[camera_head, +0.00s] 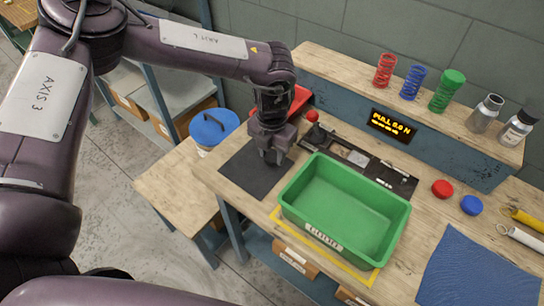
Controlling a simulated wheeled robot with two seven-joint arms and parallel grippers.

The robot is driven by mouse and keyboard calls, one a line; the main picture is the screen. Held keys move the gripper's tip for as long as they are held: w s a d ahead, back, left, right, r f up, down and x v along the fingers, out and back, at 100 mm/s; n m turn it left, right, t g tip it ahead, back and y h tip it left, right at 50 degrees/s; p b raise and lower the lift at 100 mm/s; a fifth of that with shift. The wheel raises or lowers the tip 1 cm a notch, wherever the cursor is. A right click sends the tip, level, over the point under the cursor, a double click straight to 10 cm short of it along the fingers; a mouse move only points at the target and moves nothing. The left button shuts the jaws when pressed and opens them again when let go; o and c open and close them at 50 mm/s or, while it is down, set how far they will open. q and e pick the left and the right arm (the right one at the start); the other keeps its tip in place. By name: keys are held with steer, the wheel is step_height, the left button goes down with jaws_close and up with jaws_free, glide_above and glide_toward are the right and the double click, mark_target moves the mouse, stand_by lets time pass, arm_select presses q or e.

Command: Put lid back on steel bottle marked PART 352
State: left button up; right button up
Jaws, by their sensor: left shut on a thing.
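My left gripper (272,158) points down over the black mat (256,172) at the left of the bench. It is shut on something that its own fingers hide. Two bottles stand at the right end of the back shelf: a grey steel one (484,114) and one with a pale label (517,129). The label text is too small to read. A red round cap (442,188) and a blue round cap (471,205) lie on the bench below the shelf; I cannot tell whether either is the lid. My right gripper is not in view.
A green bin (345,212) stands mid-bench, right of the gripper. Behind it are a dark metal fixture (357,158) and a red knob (312,116). Red (384,71), blue (413,82) and green (447,91) springs line the shelf. A blue cloth (480,268) lies front right.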

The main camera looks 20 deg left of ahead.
mark_target(272, 156)
arm_select(q)
step_height(272, 156, up, 18)
steer(key=b, duration=0.2)
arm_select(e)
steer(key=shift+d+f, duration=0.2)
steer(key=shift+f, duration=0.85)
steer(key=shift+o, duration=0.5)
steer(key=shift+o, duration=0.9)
